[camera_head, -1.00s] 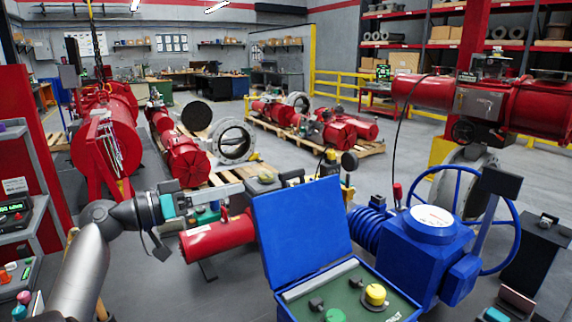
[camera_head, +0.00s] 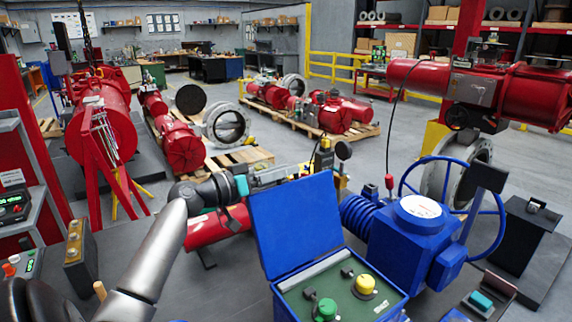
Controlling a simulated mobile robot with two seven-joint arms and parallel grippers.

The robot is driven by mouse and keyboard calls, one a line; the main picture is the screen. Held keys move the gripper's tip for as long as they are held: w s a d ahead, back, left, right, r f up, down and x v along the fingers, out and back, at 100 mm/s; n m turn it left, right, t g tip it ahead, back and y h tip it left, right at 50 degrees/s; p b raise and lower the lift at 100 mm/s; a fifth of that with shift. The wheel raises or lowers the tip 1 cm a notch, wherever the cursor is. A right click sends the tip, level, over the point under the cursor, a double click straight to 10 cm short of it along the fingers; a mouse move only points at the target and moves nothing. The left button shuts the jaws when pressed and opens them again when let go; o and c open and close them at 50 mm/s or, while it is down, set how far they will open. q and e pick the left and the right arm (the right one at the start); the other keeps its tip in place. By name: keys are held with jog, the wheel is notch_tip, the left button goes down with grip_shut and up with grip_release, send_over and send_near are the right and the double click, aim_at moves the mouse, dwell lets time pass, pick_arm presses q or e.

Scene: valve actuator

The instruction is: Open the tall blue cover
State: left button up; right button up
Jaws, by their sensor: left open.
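The tall blue cover (camera_head: 296,225) is a flat blue panel. It stands raised and leans back at the rear edge of a blue box with a green panel (camera_head: 338,292). On that panel are a yellow knob (camera_head: 364,285), a green knob (camera_head: 326,309) and small dark switches. My left gripper (camera_head: 290,174) reaches in from the left, just above and behind the cover's top edge. It is open, with its fingertips partly hidden. I cannot tell whether it touches the cover. My right gripper is not in view.
A blue valve actuator (camera_head: 412,242) with a blue handwheel (camera_head: 492,205) stands right of the box. A red cylinder (camera_head: 212,228) lies behind my left arm. A red rack (camera_head: 22,165) stands at the left. Grey floor is free farther back.

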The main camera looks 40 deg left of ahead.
pick_arm(q)
jog(key=shift+w+d, duration=0.15)
jog(key=shift+w, duration=0.4)
grip_shut()
dwell(1.1)
